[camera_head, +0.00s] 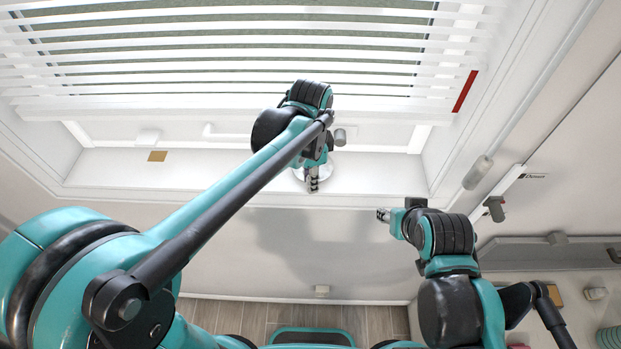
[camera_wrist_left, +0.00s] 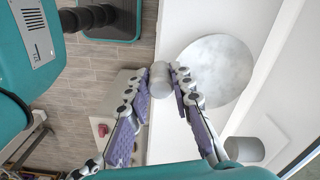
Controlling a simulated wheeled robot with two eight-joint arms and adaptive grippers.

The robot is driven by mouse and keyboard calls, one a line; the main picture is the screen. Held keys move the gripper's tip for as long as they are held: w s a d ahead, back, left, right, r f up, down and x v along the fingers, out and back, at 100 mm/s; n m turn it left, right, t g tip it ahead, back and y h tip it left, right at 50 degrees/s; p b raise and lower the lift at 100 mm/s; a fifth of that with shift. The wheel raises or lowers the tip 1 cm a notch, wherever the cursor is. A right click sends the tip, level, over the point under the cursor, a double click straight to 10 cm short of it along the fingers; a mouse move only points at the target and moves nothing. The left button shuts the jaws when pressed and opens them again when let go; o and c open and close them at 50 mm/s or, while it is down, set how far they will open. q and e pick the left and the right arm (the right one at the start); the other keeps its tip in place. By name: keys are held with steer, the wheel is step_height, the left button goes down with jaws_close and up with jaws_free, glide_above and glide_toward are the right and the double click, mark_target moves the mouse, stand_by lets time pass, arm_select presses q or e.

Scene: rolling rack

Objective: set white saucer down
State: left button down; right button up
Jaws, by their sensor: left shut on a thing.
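The white saucer (camera_wrist_left: 222,62) is a round, pale, faintly marbled disc that appears to lie on the white window sill, partly covered by one finger. In the head view the saucer (camera_head: 326,177) shows only partly behind my left gripper (camera_head: 313,185). In the wrist view my left gripper (camera_wrist_left: 163,82) is shut on a small grey cylinder (camera_wrist_left: 160,80), which sits between the fingertips beside the saucer's edge. I cannot tell whether the finger touches the saucer. My right gripper (camera_head: 383,215) is out in front of the wall, with nothing seen in it; its jaw opening is too small to read.
Another grey cylinder (camera_head: 340,137) stands on the sill (camera_head: 390,178) behind the saucer, close to the left wrist. White blinds (camera_head: 200,60) hang at the back. The sill right of the saucer is clear.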

arm_select(q)
steer(key=shift+w+f, duration=0.2)
steer(key=shift+f, duration=0.25)
steer(key=shift+s, duration=0.1)
steer(key=shift+s, duration=0.1)
steer(key=c, duration=1.6)
jaws_free()
steer(key=shift+f, duration=0.1)
steer(key=shift+o, duration=1.4)
